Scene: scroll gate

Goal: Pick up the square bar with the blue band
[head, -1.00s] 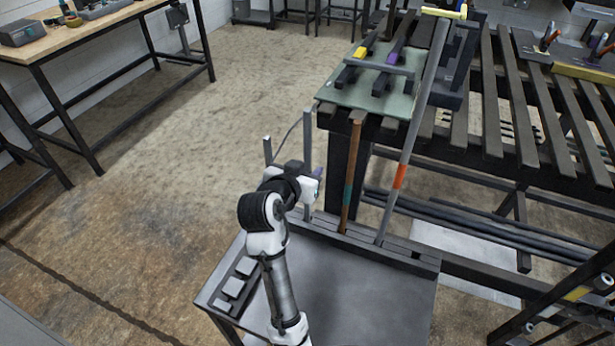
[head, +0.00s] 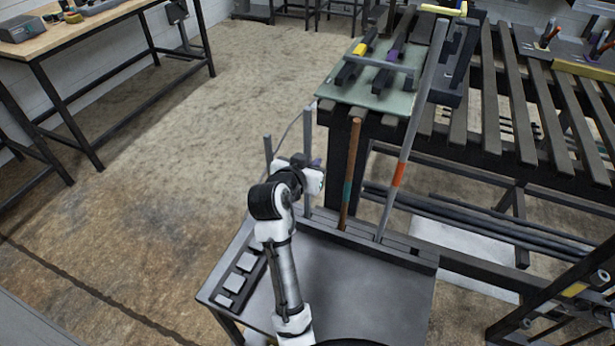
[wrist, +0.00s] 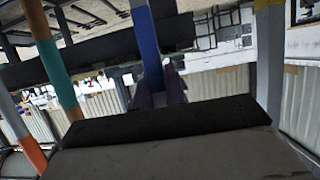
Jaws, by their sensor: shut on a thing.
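The square bar with the blue band (wrist: 149,50) stands in the middle of the wrist view, between the two fingers of my gripper (wrist: 160,95). My gripper is shut on it. In the head view the same grey bar (head: 307,135) rises upright beside my gripper (head: 316,164). Its blue band is hidden there behind my wrist. The bar's lower end is at the slotted rack, and I cannot tell whether it is clear of its slot.
A copper rod with a teal band (head: 349,165) and a leaning grey rod with an orange band (head: 400,165) stand close to the right. Another grey bar (head: 268,155) stands to the left. The slatted table (head: 490,110) is behind. Open floor (head: 190,150) lies left.

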